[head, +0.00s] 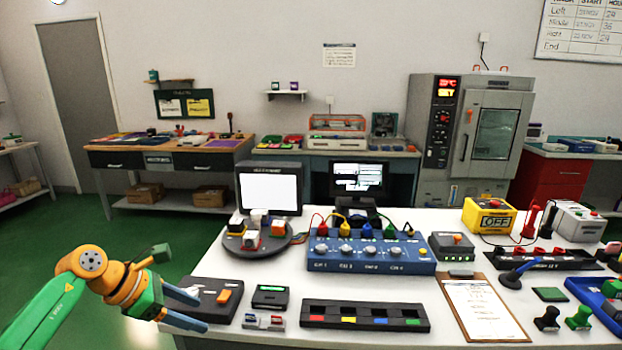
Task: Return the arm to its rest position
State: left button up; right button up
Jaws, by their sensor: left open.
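My left arm comes in from the lower left, with a green link and an orange wrist. My left gripper (184,309) is at the left front corner of the white table, with its two blue-grey fingers apart and pointing right. It is open, and I see nothing between the fingers. A dark box with an orange switch (224,296) lies just beyond the fingertips; I cannot tell whether they touch it. My right gripper is not in view.
The white table (400,285) holds a blue unit with knobs (370,252), a black tray with coloured slots (364,317), a clipboard (482,308) and a round dark stand (258,240). Green floor (60,250) lies open left of the table. An oven (470,135) stands behind.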

pick_arm(q)
jog(key=w+d+r+n+t+h, duration=0.1)
jog(key=d+r+n+t+h, duration=0.1)
jog(key=d+n+t+h, duration=0.5)
jog(key=d+r+n+t, duration=0.2)
jog(key=d+r+n, duration=0.15)
jog(key=d, duration=0.75)
jog(key=s+a+f+n+g+y, duration=0.1)
jog(key=s+a+f+n+y, duration=0.6)
jog(key=n, duration=0.8)
jog(key=s+a+f+n+y, duration=0.45)
jog(key=f+n+y, duration=0.25)
jog(key=f+n, duration=0.5)
jog(key=s+f+n+g, duration=0.3)
jog(key=s+n+g, duration=0.15)
jog(key=s, duration=0.45)
jog(key=s+f+n+g, duration=0.4)
jog(key=s+g, duration=0.1)
jog(key=s, duration=0.4)
notch_tip(320, 180, down, 12)
jog(key=s+p, duration=0.1)
jog(key=s, duration=0.1)
jog(key=s+a+f+g+p, duration=0.1)
jog(key=s+a+f+g, duration=0.1)
jog(key=s+f, duration=0.9)
jog(key=shift+s+f+m+h, duration=0.2)
jog(key=shift+s+m+h, duration=0.1)
jog(key=shift+s, duration=0.5)
